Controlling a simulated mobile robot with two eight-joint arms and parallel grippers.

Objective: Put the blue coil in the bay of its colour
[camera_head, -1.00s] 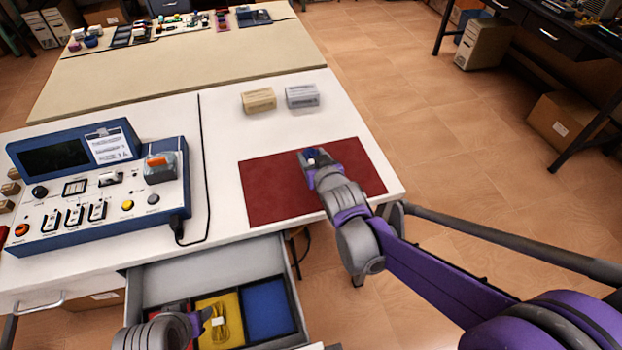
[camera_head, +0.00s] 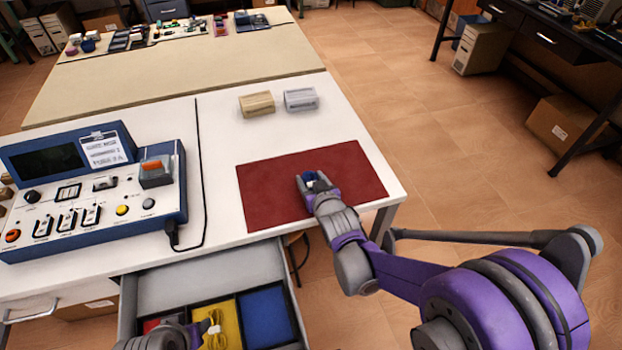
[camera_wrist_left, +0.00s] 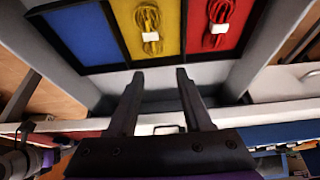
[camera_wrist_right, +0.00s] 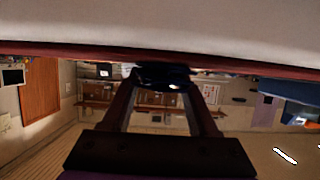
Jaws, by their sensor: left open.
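The blue coil (camera_head: 310,177) is between the fingertips of my right gripper (camera_head: 313,182), over the red mat (camera_head: 270,195). In the right wrist view it is a dark shape with a light spot (camera_wrist_right: 160,78) between the fingers. The open drawer has a blue bay (camera_head: 265,318), empty where visible, beside a yellow bay (camera_head: 227,312) with a yellow coil (camera_wrist_left: 149,22). The left wrist view shows a red coil (camera_wrist_left: 220,18) in the red bay (camera_wrist_left: 234,48). My left gripper (camera_wrist_left: 156,75) is open and empty at the drawer, partly cut off in the head view.
A blue control console (camera_head: 95,195) with a black cable stands left of the mat. A tan block (camera_head: 257,104) and a grey block (camera_head: 300,99) stand behind the mat. The white tabletop around the mat is mostly clear.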

